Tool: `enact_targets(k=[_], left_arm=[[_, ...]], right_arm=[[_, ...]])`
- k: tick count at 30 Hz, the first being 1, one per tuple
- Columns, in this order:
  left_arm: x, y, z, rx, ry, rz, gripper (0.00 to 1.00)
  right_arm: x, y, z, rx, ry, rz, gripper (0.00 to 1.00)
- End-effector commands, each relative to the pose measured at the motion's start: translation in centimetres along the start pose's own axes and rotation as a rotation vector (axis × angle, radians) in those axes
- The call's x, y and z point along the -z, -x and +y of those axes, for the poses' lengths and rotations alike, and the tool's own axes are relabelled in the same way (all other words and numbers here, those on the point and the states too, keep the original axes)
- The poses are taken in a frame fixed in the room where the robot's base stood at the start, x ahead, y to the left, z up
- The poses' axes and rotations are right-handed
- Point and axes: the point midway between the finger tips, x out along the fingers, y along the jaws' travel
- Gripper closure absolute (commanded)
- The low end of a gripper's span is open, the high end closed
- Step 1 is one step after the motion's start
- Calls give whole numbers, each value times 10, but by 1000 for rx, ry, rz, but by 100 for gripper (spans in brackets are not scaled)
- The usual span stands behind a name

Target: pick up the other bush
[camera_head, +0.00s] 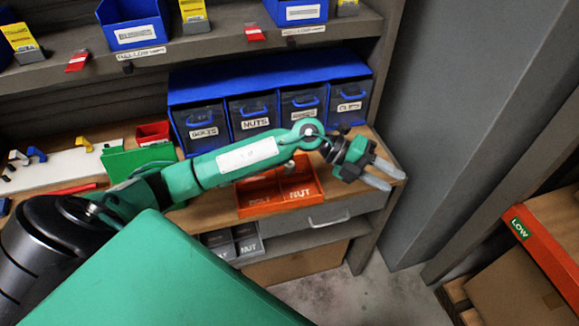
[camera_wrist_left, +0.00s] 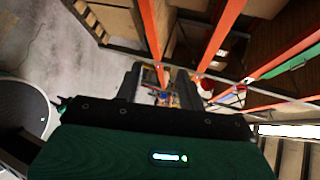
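My left gripper (camera_head: 389,177) reaches over the right end of the workbench, beyond the orange tray (camera_head: 243,211). Its two grey fingers are apart, with nothing seen held between them. In the left wrist view the fingers (camera_wrist_left: 160,82) also stand apart, with distant shelving behind the gap. No bush can be made out in either view. The orange tray has two compartments, the right one labelled NUT; my left arm hides part of it. My right gripper is not in view.
A blue drawer unit (camera_head: 270,90) with labelled drawers stands at the back of the bench. A green bin (camera_head: 137,160) and a red bin (camera_head: 152,132) sit left. A grey wall panel (camera_head: 470,110) rises at right, near an orange-edged rack (camera_head: 545,262).

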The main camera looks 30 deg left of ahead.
Motion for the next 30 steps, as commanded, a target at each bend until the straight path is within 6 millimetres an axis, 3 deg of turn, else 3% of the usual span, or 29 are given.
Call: enact_targets(k=[5,9,12,16,21,30], left_arm=[[-34,63,60,-491,-66,74,61],[-61,136,93,-849,-32,65,61],[-75,185,102,-1042,14,37,61],[-83,229,105,-1201,68,5,61],[-85,245,114,-1271,100,-8,61],[-82,228,167,-1270,100,-6,61]], right_arm=[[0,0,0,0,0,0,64],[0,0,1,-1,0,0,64],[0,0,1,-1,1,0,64],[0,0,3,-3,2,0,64],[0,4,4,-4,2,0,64],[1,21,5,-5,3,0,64]])
